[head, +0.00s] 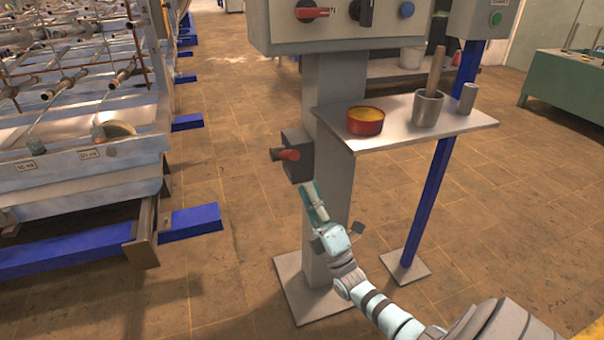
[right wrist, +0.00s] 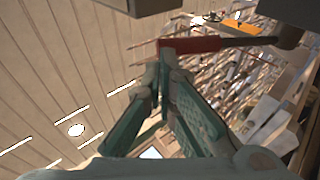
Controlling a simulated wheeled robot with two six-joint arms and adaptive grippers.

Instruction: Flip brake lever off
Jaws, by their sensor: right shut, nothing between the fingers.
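The brake lever (head: 285,154) is a short red handle on a dark box fixed to the side of the grey post. In the head view it points left. In the right wrist view the red lever (right wrist: 192,45) lies across the top, with a dark shaft to its right. My right gripper (head: 309,186) is shut and empty, its fingertips just below the dark box. In the right wrist view the closed tips of my right gripper (right wrist: 167,56) appear close to the lever's left end; I cannot tell if they touch. My left gripper is not in view.
A control panel (head: 345,38) with a red-handled switch and a blue button tops the post. A shelf (head: 400,122) to the right holds a red tin (head: 365,121), a cup with a stick (head: 428,107) and a small cylinder (head: 467,97).

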